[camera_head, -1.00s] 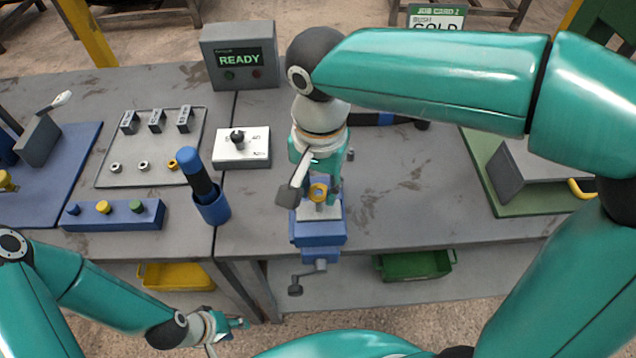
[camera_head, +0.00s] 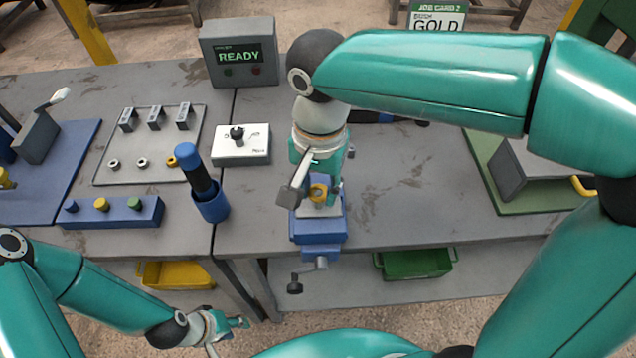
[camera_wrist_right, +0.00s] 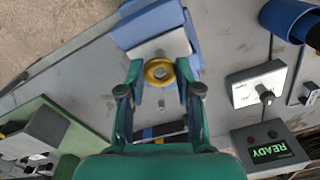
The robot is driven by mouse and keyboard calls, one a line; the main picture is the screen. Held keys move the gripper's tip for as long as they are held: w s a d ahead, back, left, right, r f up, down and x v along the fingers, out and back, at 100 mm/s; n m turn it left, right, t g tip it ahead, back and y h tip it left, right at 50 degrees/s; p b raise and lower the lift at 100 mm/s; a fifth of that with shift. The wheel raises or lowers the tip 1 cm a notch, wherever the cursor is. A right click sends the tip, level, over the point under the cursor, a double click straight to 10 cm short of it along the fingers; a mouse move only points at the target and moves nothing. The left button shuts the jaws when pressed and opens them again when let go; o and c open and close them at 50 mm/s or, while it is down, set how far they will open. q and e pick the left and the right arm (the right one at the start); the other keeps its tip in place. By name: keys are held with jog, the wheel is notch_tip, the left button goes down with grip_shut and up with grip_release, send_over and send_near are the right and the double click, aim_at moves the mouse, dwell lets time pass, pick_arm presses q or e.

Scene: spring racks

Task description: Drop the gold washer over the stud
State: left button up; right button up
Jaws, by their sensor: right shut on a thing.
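My right gripper (camera_head: 325,188) is shut on a gold washer (camera_head: 318,193), a thick ring held above a blue fixture (camera_head: 318,229) with a grey top plate. In the right wrist view the gold washer (camera_wrist_right: 159,71) sits between the fingertips of the right gripper (camera_wrist_right: 160,80), over the edge of the fixture's grey plate (camera_wrist_right: 160,45). The stud cannot be made out clearly; the washer and fingers cover the area. My left gripper (camera_head: 233,323) is low, in front of the bench, away from the washer; its fingers are too small to read.
A tray (camera_head: 150,177) with grey blocks and small rings lies at left. A blue holder (camera_head: 212,207) with a dark, blue-capped tool stands left of the fixture. Behind it are a dial box (camera_head: 241,152) and a READY display (camera_head: 240,57). A crank (camera_head: 295,283) juts out in front.

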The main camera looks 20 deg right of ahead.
jog(key=shift+f+b, duration=0.3)
jog(key=shift+f, duration=0.15)
jog(key=o, duration=1.4)
jog(key=shift+o, duration=0.2)
jog(key=shift+r, duration=0.1)
jog(key=shift+r+p, duration=3.05)
jog(key=shift+r, duration=0.4)
